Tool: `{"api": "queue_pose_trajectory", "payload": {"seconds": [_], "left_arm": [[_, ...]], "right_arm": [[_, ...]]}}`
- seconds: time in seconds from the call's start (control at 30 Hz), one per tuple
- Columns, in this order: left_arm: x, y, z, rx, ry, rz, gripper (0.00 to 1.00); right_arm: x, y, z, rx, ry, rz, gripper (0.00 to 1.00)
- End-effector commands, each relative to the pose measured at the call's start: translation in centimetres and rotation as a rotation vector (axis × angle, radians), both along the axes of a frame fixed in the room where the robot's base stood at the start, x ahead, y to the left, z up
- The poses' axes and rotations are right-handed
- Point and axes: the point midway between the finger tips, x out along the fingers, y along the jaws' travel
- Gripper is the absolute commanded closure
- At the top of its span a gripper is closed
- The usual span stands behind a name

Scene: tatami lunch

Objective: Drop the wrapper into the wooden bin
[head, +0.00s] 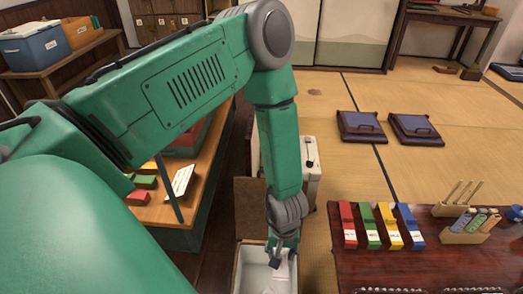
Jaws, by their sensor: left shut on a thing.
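My left arm comes in from the left and reaches down to the bottom middle of the head view. My left gripper (281,257) points down over an open box with a pale inside and a brown rim (238,270), which looks like the wooden bin. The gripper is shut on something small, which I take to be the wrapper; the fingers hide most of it. The box is cut off by the bottom edge of the picture. I cannot tell how far the fingertips are below its rim. My right gripper is not in view.
A brown board (248,208) stands behind the box, and a white case (312,170) stands beside my forearm. A dark red table (425,262) at the right holds red, green, yellow and blue packs. Cushions (361,127) lie on open tatami (350,95).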

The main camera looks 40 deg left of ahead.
Motion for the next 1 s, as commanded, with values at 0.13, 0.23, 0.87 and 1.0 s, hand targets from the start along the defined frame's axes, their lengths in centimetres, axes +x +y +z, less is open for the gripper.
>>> {"api": "queue_pose_trajectory", "payload": {"seconds": [0.13,0.23,0.87,1.0], "left_arm": [[0.7,1.6,-4.2,-0.003,0.005,0.265,0.74],[1.0,2.8,-6.7,-0.007,0.009,0.446,0.74],[1.9,8.3,-18.9,0.008,0.018,1.395,0.74],[1.9,8.8,-19.6,0.008,0.019,1.462,0.74]], "right_arm": [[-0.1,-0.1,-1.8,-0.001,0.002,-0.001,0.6],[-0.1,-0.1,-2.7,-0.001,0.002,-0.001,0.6],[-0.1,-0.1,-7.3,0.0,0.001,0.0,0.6],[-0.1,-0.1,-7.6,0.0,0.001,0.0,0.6]]}}
